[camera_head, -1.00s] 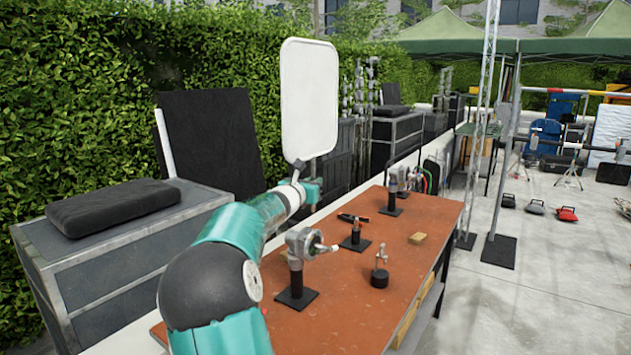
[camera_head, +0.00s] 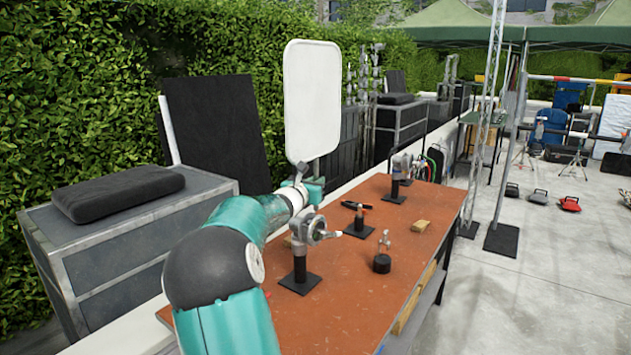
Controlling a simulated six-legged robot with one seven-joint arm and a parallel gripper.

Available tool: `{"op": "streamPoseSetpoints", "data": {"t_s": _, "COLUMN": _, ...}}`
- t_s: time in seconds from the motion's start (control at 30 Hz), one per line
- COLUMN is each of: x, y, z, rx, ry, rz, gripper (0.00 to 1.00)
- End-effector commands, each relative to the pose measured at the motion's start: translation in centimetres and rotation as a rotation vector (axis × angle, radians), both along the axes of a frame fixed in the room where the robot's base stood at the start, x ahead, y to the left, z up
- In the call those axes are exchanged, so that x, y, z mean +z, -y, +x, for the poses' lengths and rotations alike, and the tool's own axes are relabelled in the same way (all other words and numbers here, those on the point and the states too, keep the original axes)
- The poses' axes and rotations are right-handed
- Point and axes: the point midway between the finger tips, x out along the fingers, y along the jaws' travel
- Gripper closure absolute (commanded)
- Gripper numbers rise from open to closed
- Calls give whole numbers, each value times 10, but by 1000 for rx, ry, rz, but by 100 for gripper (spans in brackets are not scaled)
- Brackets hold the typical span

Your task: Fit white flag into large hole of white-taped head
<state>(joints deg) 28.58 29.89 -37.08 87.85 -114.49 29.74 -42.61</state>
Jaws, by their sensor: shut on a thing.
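The white flag (camera_head: 313,98) is an upright white panel with rounded corners. My gripper (camera_head: 310,186) is shut on its lower end and holds it above the table's left side, behind the nearest grip head. That grip head (camera_head: 306,232) is grey, stands on a black post with a square base, and has a pale-tipped handle pointing right. A third, grey head (camera_head: 397,166) stands at the far end. The tape and the large hole cannot be made out clearly. The flag's lower tip is hidden by my gripper.
The heads stand on an orange-brown table (camera_head: 345,305). A small stand with a round black base (camera_head: 382,262) and a wooden block (camera_head: 421,226) are also on it. A grey case with a black cushion (camera_head: 118,192) is at left. A truss stands beyond the table's right side.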

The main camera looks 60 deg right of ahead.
Motion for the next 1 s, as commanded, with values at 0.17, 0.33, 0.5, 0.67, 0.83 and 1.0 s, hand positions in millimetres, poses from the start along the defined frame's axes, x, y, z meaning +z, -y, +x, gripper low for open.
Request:
{"op": "streamPoseSetpoints", "data": {"t_s": 0.17, "x": 0, "y": 1, "z": 0, "rx": -1, "ry": 0, "rz": -1, "gripper": 100}}
{"op": "streamPoseSetpoints", "data": {"t_s": 0.33, "x": 1, "y": 1, "z": 0, "rx": 0, "ry": 0, "rz": -1, "gripper": 100}}
{"op": "streamPoseSetpoints", "data": {"t_s": 0.5, "x": 0, "y": 1, "z": 0, "rx": 0, "ry": 0, "rz": -1, "gripper": 100}}
{"op": "streamPoseSetpoints", "data": {"t_s": 0.67, "x": -3, "y": 1, "z": 0, "rx": 0, "ry": -2, "rz": 0, "gripper": 100}}
{"op": "streamPoseSetpoints", "data": {"t_s": 0.83, "x": -7, "y": 0, "z": 0, "rx": 1, "ry": -1, "rz": 1, "gripper": 100}}
{"op": "streamPoseSetpoints", "data": {"t_s": 1.0, "x": -12, "y": 0, "z": 0, "rx": 1, "ry": -1, "rz": 2, "gripper": 100}}
